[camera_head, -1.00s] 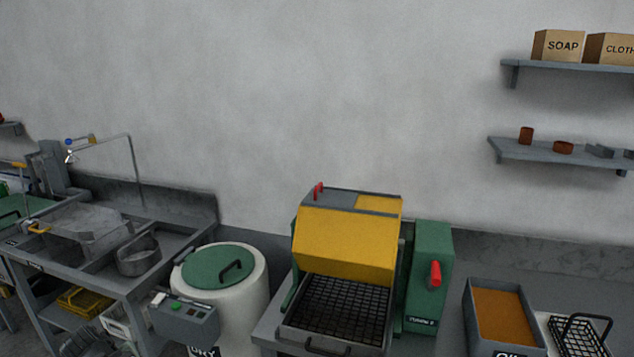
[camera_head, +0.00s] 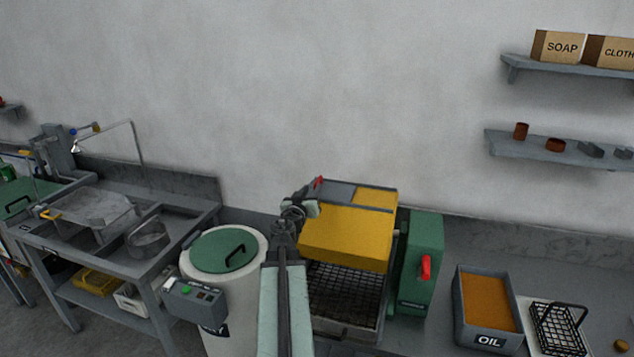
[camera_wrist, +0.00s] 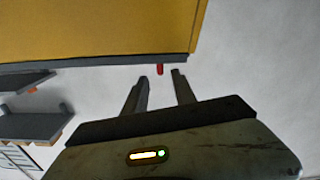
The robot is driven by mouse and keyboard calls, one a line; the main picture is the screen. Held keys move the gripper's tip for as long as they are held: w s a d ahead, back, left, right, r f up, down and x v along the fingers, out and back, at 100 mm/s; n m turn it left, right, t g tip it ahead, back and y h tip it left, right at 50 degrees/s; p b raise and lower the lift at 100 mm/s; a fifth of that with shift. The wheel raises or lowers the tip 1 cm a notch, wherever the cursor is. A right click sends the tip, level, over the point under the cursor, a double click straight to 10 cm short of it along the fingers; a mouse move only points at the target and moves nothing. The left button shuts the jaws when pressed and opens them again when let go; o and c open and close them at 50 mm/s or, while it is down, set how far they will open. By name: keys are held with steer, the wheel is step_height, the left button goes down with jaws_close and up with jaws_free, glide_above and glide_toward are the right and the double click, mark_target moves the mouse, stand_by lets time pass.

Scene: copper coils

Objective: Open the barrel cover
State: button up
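In the head view my gripper (camera_head: 310,205) is just below the handle, at the cover's left side. I cannot tell whether it touches the cover.
A white drum with a green lid (camera_head: 225,250) stands left of the machine. A metal sink bench (camera_head: 110,225) is farther left. The green box with a red lever (camera_head: 422,268) adjoins on the right, then an oil tray (camera_head: 485,305) and a wire basket (camera_head: 558,330). Wall shelves (camera_head: 560,150) hang at right.

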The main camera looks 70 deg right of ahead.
mark_target(315, 185)
steer(key=d, duration=0.7)
steer(key=shift+w, duration=0.25)
steer(key=shift+a, duration=0.1)
jaws_close()
stand_by(0.8)
